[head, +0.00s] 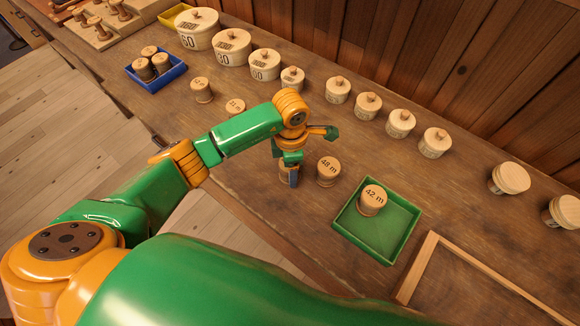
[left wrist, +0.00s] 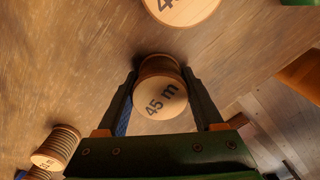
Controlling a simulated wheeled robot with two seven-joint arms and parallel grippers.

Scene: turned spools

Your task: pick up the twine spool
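Several turned wooden spools with length labels stand on the bench; which one the task means by twine spool is not marked. In the left wrist view, the spool labelled 45 m (left wrist: 163,100) stands between the two fingers of my left gripper (left wrist: 161,73). The fingertips are at its sides, close to or touching it; a firm hold cannot be made out. In the head view my left gripper (head: 289,178) points down at the bench and mostly hides this spool. The 48 m spool (head: 328,169) stands just right of it. My right gripper is not in view.
A green tray (head: 349,237) holds the 42 m spool (head: 372,198). A wooden frame (head: 417,268) lies to its right. Two more spools (head: 202,90) (head: 235,107) and a blue tray (head: 181,72) with spools are to the left. Lidded canisters (head: 232,52) line the back.

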